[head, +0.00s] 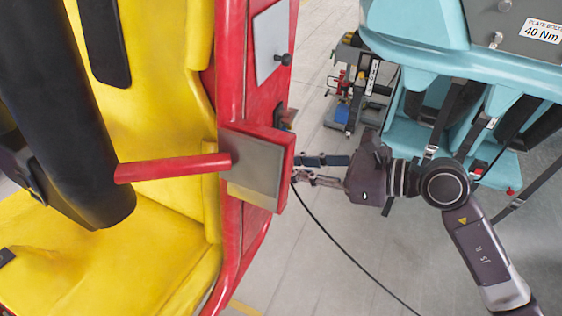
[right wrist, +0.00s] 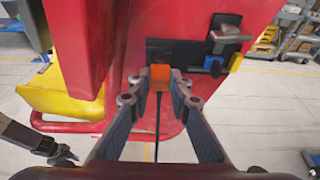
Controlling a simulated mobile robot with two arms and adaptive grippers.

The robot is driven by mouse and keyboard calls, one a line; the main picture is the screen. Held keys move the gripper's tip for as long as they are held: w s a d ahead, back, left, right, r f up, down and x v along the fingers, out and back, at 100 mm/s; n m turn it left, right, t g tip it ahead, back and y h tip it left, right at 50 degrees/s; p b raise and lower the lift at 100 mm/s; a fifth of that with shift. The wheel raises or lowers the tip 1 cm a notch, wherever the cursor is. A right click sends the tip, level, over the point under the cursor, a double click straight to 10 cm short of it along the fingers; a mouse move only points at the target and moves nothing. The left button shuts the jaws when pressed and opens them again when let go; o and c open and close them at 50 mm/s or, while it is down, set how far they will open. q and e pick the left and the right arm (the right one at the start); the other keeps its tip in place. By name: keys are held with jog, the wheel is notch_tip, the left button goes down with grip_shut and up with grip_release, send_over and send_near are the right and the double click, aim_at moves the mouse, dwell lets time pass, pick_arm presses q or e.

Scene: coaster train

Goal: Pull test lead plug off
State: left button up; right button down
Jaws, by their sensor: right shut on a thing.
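My right gripper (right wrist: 160,92) is shut on the orange test lead plug (right wrist: 160,72), with one finger on each side of it. The plug is at a black plate (right wrist: 183,52) on the red side of the coaster car. I cannot tell whether it is still seated. A black lead (right wrist: 157,125) hangs down from it between the fingers. In the head view the right gripper (head: 322,170) reaches left behind the red side panel, which hides the plug; the lead (head: 340,247) runs down to the right. A dark gripper (right wrist: 62,157), seemingly my left, shows small at lower left in the right wrist view; its jaws are unclear.
A red box with a grey face (head: 255,168) and a red bar (head: 172,168) stand close to the right gripper. A grey lever (right wrist: 230,35) with blue and yellow parts sits right of the plug. A light blue car (head: 420,35) is behind my right arm.

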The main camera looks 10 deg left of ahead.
jog(key=shift+s+d+b, duration=0.25)
jog(key=shift+d+b, duration=0.15)
jog(key=shift+d, duration=0.4)
jog(key=shift+s+d+b, duration=0.3)
jog(key=shift+d+b, duration=0.15)
jog(key=shift+d, duration=0.4)
jog(key=shift+s+d+b, duration=0.25)
jog(key=shift+d+b, duration=0.15)
jog(key=shift+d, duration=0.4)
jog(key=shift+d, duration=0.1)
